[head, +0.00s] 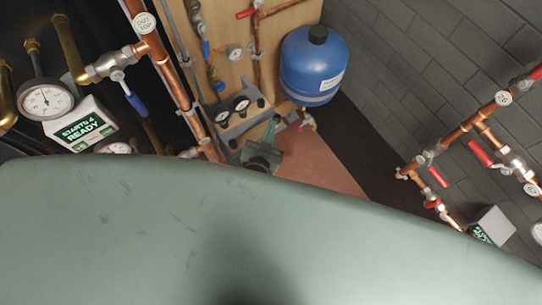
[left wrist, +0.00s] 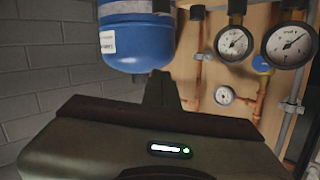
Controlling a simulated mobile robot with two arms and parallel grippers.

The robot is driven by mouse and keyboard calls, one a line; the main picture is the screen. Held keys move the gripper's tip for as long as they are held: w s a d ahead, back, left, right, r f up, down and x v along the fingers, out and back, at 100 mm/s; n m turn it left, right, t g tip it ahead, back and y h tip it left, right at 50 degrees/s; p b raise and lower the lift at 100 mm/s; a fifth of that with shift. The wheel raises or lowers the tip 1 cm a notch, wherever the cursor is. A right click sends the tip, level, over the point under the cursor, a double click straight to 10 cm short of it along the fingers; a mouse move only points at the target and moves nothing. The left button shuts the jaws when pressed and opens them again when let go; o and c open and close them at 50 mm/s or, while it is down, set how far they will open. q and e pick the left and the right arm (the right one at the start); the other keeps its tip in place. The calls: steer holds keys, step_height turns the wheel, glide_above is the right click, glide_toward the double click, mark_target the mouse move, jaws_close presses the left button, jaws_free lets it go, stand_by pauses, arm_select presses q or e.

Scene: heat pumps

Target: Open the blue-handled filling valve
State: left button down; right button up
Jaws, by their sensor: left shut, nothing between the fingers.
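One blue lever handle (head: 135,98) hangs from a valve on the left copper pipe; another blue handle (head: 206,50) sits on the pipework on the wooden board. I cannot tell for sure which is the filling valve. In the left wrist view a blue part (left wrist: 262,64) shows on the pipe right of the gripper, below the gauges. My left gripper (head: 273,129) is shut and empty, below the blue tank and right of the gauges; its shut fingers also show in the wrist view (left wrist: 161,88). My right gripper is out of view.
A blue expansion tank (head: 313,68) stands close beside the left gripper. Two gauges (head: 232,109) and a manifold are at its left. Copper pipes with red handles (head: 481,153) run along the right wall. My own green body part covers the lower picture.

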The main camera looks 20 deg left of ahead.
arm_select(q)
steer(key=s+d+f+m+g+h+b, duration=0.1)
steer(key=s+f, duration=0.4)
steer(key=f, duration=0.6)
steer(key=shift+g+h, duration=0.6)
steer(key=shift+g, duration=0.3)
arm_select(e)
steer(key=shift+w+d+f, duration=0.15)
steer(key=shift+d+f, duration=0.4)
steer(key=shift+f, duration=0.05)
arm_select(q)
steer(key=shift+d, duration=0.1)
